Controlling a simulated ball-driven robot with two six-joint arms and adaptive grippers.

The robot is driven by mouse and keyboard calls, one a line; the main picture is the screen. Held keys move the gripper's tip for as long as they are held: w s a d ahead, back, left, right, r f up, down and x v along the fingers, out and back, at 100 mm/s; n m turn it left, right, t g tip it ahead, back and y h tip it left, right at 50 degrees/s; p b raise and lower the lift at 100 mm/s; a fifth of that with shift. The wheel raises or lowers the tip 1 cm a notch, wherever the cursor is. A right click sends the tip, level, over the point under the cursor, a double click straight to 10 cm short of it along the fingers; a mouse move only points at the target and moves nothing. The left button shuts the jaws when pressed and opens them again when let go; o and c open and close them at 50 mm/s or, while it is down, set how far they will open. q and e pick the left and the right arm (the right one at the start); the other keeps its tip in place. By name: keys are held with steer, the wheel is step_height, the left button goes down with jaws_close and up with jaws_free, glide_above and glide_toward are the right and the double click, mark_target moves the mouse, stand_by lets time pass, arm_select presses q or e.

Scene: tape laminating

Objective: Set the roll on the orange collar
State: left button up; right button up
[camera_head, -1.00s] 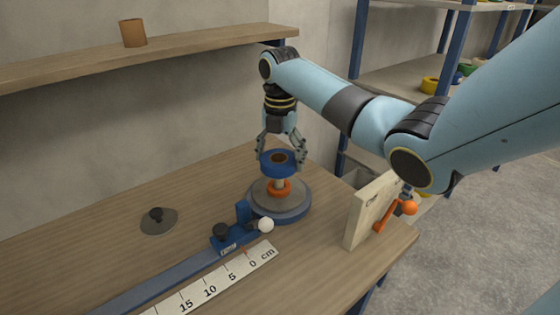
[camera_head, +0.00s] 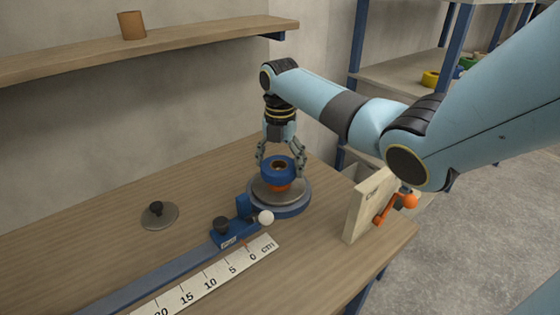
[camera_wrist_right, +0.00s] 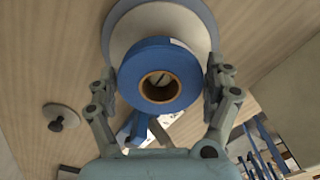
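The collar sits on the round grey-topped, blue-sided base (camera_head: 299,202) and is mostly covered. My right gripper (camera_head: 280,168) points down with one finger on each side of the roll, shut on it. In the right wrist view the roll (camera_wrist_right: 133,75) lies between the two fingers (camera_wrist_right: 160,87), with the spindle tip showing inside its brown core. My left gripper is not in view.
A blue rail with a slider block (camera_head: 228,233) and white ball knob (camera_head: 266,218) runs beside a ruler (camera_head: 215,275). A grey disc with a black knob (camera_head: 158,215) lies left. An upright board with an orange clamp (camera_head: 395,207) stands right. The left tabletop is mostly clear.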

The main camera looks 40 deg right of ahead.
steer(key=shift+o, duration=1)
steer(key=shift+r, duration=0.2)
step_height(320, 180, up, 13)
steer(key=shift+b, duration=0.45)
steer(key=shift+f, duration=0.1)
